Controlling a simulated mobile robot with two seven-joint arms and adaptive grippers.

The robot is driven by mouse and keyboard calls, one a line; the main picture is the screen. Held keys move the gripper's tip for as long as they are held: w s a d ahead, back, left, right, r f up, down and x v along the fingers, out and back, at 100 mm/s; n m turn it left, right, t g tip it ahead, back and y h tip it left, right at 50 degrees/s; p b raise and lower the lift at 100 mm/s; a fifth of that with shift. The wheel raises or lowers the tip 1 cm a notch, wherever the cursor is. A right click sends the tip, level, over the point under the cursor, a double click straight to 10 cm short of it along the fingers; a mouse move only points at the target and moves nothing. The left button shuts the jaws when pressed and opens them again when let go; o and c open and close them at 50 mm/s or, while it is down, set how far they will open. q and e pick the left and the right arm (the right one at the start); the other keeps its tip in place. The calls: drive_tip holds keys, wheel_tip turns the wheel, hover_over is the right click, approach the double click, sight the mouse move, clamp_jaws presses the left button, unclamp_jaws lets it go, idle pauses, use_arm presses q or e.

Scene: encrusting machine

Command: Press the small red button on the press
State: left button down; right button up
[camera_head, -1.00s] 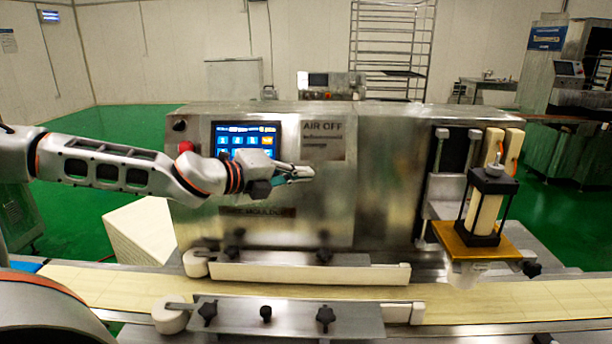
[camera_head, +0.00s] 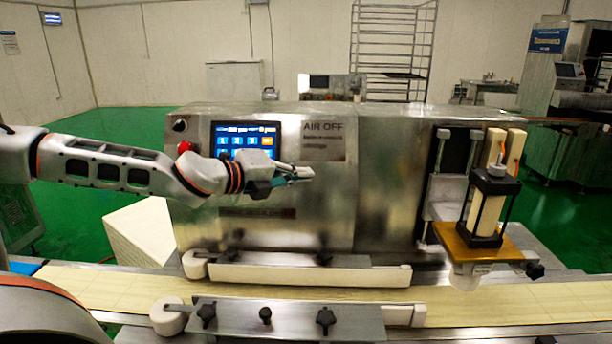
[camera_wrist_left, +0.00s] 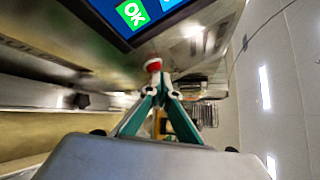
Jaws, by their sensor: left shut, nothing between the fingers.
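The press is a steel machine (camera_head: 385,190) with a blue touch screen (camera_head: 232,134) on its face. A round red button (camera_head: 185,147) sits left of the screen. My left gripper (camera_head: 303,174) is shut and empty, pointing right in front of the panel, below the "AIR OFF" label. In the left wrist view a small red and white piece (camera_wrist_left: 154,66) shows right at my closed fingertips (camera_wrist_left: 158,82), below a screen corner with a green "OK". I cannot tell whether they touch, or whether it is the round red button. My right gripper is not in view.
A conveyor belt (camera_head: 130,288) with white guide rails (camera_head: 310,275) runs along the front. A black-framed cylinder unit (camera_head: 488,210) stands on a gold plate at right. A white box (camera_head: 140,235) stands at the left. A rack (camera_head: 392,45) is at the back.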

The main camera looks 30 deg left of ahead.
use_arm(q)
drive_tip(key=shift+w+a+f, duration=0.1)
drive_tip(key=shift+w+a, duration=0.05)
drive_tip(key=shift+w, duration=0.05)
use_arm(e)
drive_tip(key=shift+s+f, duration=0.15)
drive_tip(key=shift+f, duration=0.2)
use_arm(q)
drive_tip(key=shift+s, duration=0.1)
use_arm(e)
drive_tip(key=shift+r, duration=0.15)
use_arm(q)
drive_tip(key=shift+s+d+r, duration=0.35)
drive_tip(key=shift+s, duration=0.2)
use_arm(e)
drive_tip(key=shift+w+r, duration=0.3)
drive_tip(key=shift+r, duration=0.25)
use_arm(q)
drive_tip(key=s+p, duration=0.1)
drive_tip(key=s+d+r+p, duration=0.2)
drive_tip(key=shift+s+d+r+p, duration=0.1)
drive_tip(key=shift+s+d+p, duration=0.1)
drive_tip(key=shift+s+p, duration=0.2)
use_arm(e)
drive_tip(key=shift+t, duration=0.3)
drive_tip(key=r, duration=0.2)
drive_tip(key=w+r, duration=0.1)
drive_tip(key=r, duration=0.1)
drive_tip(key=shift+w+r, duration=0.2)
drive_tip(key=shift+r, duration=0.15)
